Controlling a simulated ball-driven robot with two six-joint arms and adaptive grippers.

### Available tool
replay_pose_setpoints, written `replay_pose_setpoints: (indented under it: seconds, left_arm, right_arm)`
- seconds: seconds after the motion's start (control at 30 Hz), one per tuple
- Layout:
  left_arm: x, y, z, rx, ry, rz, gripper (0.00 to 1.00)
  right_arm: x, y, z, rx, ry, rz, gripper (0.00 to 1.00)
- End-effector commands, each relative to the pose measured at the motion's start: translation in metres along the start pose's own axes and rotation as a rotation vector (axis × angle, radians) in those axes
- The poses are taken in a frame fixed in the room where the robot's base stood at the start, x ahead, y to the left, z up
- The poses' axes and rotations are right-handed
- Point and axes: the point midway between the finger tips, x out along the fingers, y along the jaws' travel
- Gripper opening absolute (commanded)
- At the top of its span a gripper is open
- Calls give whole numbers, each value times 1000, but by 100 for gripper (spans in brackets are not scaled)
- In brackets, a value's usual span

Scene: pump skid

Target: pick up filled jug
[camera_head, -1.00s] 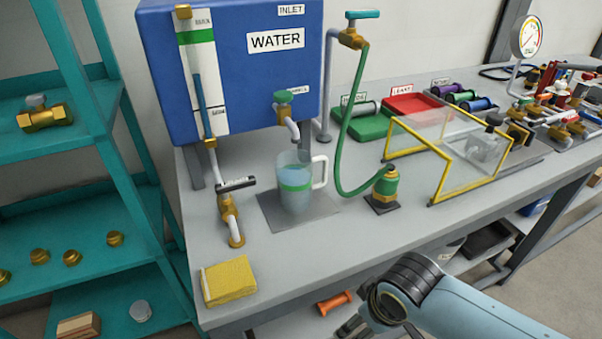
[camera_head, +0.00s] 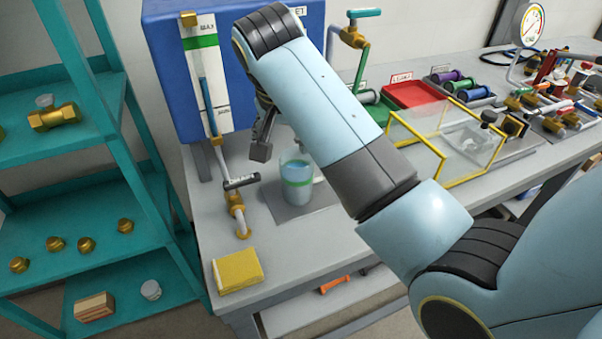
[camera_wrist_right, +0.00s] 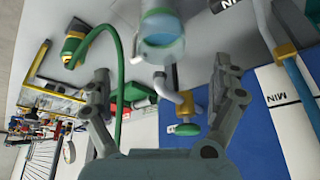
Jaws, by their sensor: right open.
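The filled jug (camera_head: 297,184), clear with a green band and bluish water inside, stands upright on a dark square plate (camera_head: 283,209) below the blue water tank. Its handle is hidden behind my right arm in the head view. My right gripper (camera_head: 262,143) hangs near the tank front, up and left of the jug in that picture, and is partly covered by my arm. In the right wrist view the gripper (camera_wrist_right: 162,78) is open and empty, and the jug (camera_wrist_right: 162,30) shows at the top between and beyond the spread fingers. My left gripper is not in view.
A yellow-framed clear guard (camera_head: 440,140) is to the right. A green-handled tap (camera_wrist_right: 185,129) and green hose (camera_wrist_right: 112,70) are close by.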

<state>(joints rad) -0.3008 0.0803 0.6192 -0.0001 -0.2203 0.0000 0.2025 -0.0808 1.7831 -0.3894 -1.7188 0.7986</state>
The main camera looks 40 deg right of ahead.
Motion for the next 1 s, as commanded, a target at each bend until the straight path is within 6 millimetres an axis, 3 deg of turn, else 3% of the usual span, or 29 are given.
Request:
replay_pose_setpoints:
  seconds: [0.2, 0.4, 0.7, 0.97, 1.0]
  left_arm:
    - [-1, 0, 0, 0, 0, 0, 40]
    - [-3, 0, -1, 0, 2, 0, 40]
    - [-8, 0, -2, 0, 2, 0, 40]
    - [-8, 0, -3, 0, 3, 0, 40]
    - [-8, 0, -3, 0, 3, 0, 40]
  right_arm:
    - [37, 1, 0, -4, 0, 3, 94]
    - [53, 0, 1, -4, -2, 2, 94]
    - [95, -2, 3, -4, 0, 1, 94]
    - [99, -2, 3, -3, 0, -1, 94]
    - [99, -2, 3, -3, 0, -1, 90]
